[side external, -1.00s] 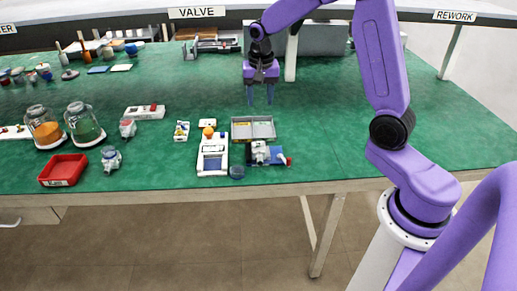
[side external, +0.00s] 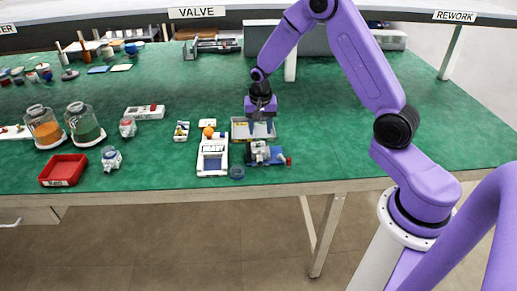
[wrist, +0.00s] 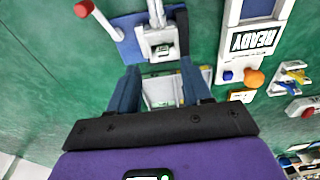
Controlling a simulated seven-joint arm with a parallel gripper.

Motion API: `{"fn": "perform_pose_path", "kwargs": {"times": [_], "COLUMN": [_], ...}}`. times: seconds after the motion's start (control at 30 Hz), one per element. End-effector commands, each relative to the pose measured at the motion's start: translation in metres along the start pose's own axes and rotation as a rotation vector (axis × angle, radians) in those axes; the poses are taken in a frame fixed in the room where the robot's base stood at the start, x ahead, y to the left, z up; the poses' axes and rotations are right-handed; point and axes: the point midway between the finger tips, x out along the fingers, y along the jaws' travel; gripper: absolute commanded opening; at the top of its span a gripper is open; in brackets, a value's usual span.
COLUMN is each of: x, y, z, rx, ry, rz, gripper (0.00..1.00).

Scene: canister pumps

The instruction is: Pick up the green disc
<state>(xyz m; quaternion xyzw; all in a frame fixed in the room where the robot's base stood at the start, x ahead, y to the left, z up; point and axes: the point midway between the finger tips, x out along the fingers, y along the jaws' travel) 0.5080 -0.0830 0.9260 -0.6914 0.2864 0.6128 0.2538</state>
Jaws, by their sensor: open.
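My gripper (side external: 261,129) is open, with its fingers pointing down over the grey divided tray (side external: 240,137). In the wrist view, the blue fingers of my gripper (wrist: 160,68) stand on either side of the tray (wrist: 150,92), with nothing visibly held between them. I cannot pick out the green disc with certainty. A small green patch shows on the white pump fixture (wrist: 158,38), but I cannot tell whether it is a disc. My fingers and palm hide part of the tray.
The pump fixture on its blue base (side external: 259,152) stands just in front of the tray. Left of it is a white panel (side external: 212,160) reading READY, with an orange knob (side external: 208,132). A red bin (side external: 63,170) and glass jars stand further left. The right side of the table is clear.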

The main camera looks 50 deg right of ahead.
Motion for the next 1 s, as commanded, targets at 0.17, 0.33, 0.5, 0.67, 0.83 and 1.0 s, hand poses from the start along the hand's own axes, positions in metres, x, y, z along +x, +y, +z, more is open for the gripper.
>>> {"fn": "perform_pose_path", "kwargs": {"times": [0.17,0.33,0.5,0.67,0.83,1.0], "x": [0.015,0.037,0.05,0.052,0.052,0.052], "y": [-0.001,-0.004,-0.004,-0.004,-0.004,-0.004], "z": [-0.001,-0.003,-0.003,-0.003,-0.003,-0.003], "rx": [0.001,-0.001,0.001,0.0,0.0,0.0], "ry": [-0.001,-0.002,0.0,0.001,0.001,0.0], "rz": [0.001,0.002,0.0,-0.001,0.0,0.0], "gripper": [0.49,0.49,0.49,0.49,0.33,0.0]}}
